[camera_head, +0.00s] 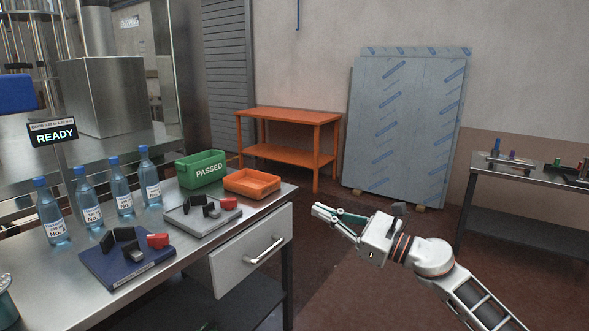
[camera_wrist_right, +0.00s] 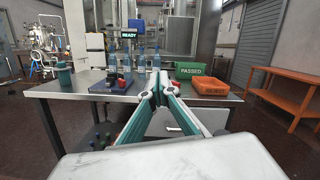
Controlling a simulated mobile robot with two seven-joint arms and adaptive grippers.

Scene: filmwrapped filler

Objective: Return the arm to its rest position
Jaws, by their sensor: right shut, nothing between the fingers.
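My right gripper (camera_head: 320,211) is shut and empty. It hangs over the open floor to the right of the steel table (camera_head: 150,265), apart from everything. Its white arm comes in from the lower right. In the right wrist view the two fingers meet at their tips (camera_wrist_right: 157,80), in front of the table's edge. My left gripper is not in view.
On the table stand several water bottles (camera_head: 88,199), a green "PASSED" bin (camera_head: 201,169), an orange tray (camera_head: 252,183), and blue (camera_head: 100,268) and grey (camera_head: 190,222) pads holding black and red parts. The half-open drawer (camera_head: 250,255) juts near my gripper. An orange bench (camera_head: 290,115) stands behind.

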